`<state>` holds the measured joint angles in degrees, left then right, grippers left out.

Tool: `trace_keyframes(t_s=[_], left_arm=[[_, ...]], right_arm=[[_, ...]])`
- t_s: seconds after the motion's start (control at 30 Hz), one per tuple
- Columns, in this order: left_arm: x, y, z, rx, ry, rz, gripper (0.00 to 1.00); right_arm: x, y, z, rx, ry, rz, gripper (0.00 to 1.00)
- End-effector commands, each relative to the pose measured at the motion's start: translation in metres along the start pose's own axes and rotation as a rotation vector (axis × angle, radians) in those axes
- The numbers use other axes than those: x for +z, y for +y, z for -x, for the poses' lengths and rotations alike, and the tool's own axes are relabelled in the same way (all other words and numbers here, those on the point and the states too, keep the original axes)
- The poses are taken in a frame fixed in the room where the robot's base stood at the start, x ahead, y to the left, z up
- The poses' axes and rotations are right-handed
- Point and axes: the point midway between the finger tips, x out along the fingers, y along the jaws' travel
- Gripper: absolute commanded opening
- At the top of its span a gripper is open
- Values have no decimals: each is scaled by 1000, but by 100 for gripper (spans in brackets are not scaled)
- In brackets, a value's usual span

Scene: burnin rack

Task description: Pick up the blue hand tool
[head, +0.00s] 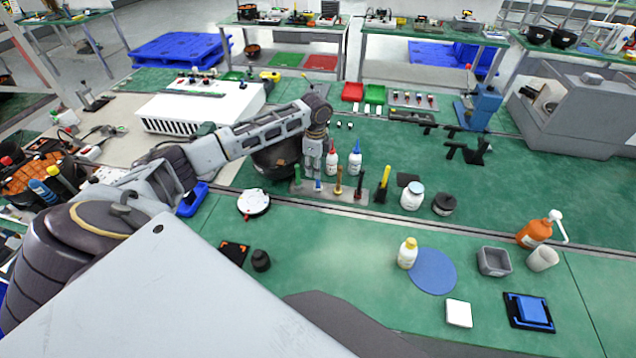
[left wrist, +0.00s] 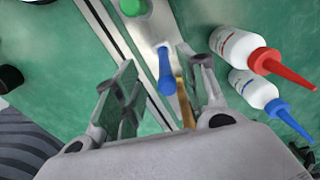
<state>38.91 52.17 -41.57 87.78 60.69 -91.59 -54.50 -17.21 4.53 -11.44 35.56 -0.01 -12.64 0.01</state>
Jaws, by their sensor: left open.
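The blue hand tool (head: 318,185) stands in a grey tool rack (head: 347,194) in the middle of the green bench, between a green-handled tool (head: 297,172) and a wooden-handled one (head: 338,181). My left gripper (head: 316,171) is right above the blue tool, pointing down, open and empty. In the left wrist view the blue handle (left wrist: 166,72) shows between the two spread fingers (left wrist: 162,80); I cannot tell whether they touch it. The wooden handle (left wrist: 186,98) is close to the right finger there. My right gripper is not in view.
Red-capped (head: 332,158) and blue-capped (head: 355,158) white bottles stand close behind the rack. A dark bowl (head: 273,160) is behind my left gripper. A yellow-and-black brush (head: 383,184) is right of the rack.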

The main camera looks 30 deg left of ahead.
Motion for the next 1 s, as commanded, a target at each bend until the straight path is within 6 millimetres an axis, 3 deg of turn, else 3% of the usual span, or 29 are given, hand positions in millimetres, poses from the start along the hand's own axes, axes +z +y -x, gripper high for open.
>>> trace_keyframes(t_s=[0.43, 1.0], left_arm=[[-1, -1, -5, 1, 0, 0, 41], [-3, -6, -52, 0, -1, 0, 41]], right_arm=[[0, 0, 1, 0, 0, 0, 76], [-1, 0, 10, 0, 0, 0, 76]])
